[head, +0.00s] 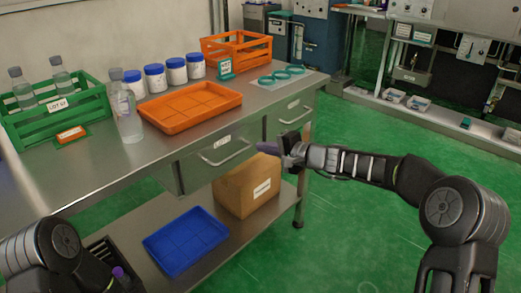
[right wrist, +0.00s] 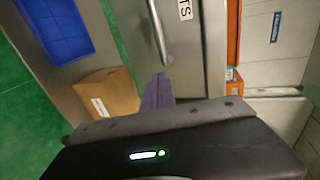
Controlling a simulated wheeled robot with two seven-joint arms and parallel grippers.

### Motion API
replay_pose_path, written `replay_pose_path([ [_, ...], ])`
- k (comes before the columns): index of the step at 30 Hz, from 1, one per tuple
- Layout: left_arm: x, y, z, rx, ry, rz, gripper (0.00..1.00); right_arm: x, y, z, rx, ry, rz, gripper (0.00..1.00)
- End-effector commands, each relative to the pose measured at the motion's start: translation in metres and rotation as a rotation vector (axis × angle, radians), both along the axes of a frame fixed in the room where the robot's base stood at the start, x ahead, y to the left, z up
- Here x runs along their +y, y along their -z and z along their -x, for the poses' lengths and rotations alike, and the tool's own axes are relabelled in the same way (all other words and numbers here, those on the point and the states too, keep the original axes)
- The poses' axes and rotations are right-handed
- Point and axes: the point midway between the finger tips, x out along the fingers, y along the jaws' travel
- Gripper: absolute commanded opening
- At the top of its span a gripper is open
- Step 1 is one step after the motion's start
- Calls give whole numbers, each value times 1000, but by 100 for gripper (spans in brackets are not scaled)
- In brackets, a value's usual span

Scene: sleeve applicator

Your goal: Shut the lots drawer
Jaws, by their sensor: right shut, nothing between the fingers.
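The lots drawer (head: 207,168) is a grey-green drawer under the front edge of the steel bench, with a LOTS label and a bar handle (head: 228,155). I cannot tell clearly how far its front stands out. The drawer front (right wrist: 184,55) and its handle also show in the right wrist view. My right gripper (head: 266,147) is shut and empty, its purple fingertips in front of the drawer's right end, near the handle; contact cannot be told. The fingertips show in the right wrist view (right wrist: 158,90). My left gripper (head: 119,273) is low at the left, mostly hidden.
A second drawer (head: 291,112) is to the right. On the bench stand an orange tray (head: 190,106), a green crate (head: 58,116), a clear bottle (head: 127,115) and white jars. A cardboard box (head: 247,186) and blue tray (head: 185,241) are on the lower shelf. Green floor is free at right.

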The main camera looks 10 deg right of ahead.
Motion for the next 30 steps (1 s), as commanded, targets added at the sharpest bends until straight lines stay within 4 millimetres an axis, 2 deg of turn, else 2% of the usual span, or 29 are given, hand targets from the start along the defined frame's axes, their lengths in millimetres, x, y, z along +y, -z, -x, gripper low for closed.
replay_pose_path([
  [1, 0, 2, 1, 2, 1, 0, 84, -11, -4, 8, -2, 5, 2, 0],
  [6, 0, 4, 0, -1, 0, 0, 84, -35, -15, 39, 0, 4, 3, 0],
  [12, 0, 3, 0, 0, 0, 0, 84, -56, -26, 64, 1, 3, 3, 0],
  [18, 0, 3, 0, 0, 0, 0, 84, -62, -28, 73, 2, 0, 2, 0],
  [30, 0, 3, 0, 0, 0, 0, 84, -67, -25, 71, 26, 29, -5, 0],
])
